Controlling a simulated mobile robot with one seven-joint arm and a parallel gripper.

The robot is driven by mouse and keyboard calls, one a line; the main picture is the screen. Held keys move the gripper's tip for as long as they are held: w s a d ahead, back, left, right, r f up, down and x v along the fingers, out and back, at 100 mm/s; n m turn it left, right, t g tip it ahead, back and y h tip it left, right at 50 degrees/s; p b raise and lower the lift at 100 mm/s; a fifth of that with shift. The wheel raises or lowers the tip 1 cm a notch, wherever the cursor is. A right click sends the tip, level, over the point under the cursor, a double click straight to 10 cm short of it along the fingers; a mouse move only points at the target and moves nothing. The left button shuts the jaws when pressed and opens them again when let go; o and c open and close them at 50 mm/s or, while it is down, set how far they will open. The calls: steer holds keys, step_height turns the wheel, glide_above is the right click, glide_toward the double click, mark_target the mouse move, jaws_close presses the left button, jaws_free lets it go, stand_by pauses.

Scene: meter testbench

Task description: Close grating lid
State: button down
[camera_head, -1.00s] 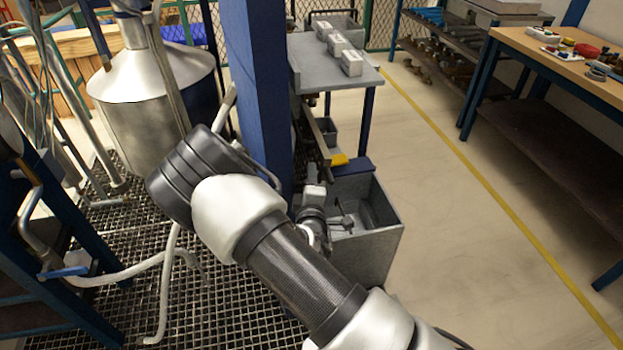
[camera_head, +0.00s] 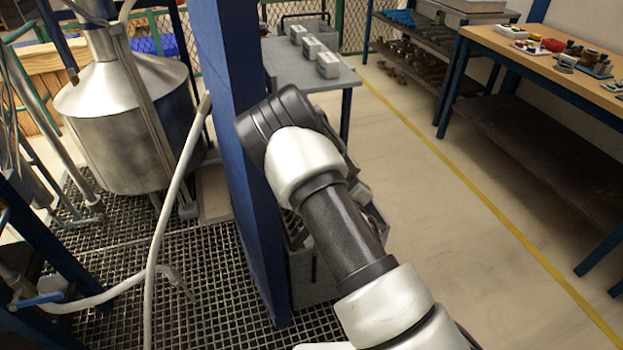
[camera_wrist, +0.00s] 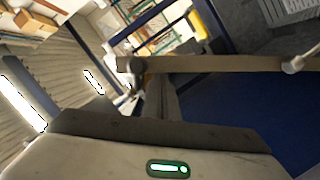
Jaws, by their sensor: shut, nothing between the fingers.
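I cannot clearly make out a grating lid. A grey box (camera_head: 312,278) stands at the foot of the blue column in the head view, mostly hidden by my arm. Its top is covered, so I cannot tell how a lid on it sits. A grey slatted piece (camera_wrist: 292,9) shows at the top right of the wrist view; I cannot tell whether it is the lid. My gripper (camera_wrist: 160,95) is shut and empty in the wrist view, close to a brownish horizontal bar (camera_wrist: 225,63). Whether they touch is unclear. The head view hides my gripper behind my arm.
The blue column (camera_head: 238,150) stands just left of my arm. A steel tank (camera_head: 130,120) and pale hoses are further left over the floor grating (camera_head: 205,275). A grey table (camera_head: 310,72) stands behind. The floor (camera_head: 430,200) on the right is clear up to the workbench (camera_head: 545,65).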

steer(key=w+d+f+m+b, duration=0.2)
steer(key=w+d+f+m, duration=0.1)
steer(key=d+f, duration=0.75)
steer(key=w+d+f+m+g+y, duration=0.1)
steer(key=d+f+m, duration=0.3)
steer(key=f, duration=1)
steer(key=shift+w+d+f+m+y, duration=0.2)
steer(key=shift+d+m+y, duration=0.3)
steer(key=shift+y, duration=0.3)
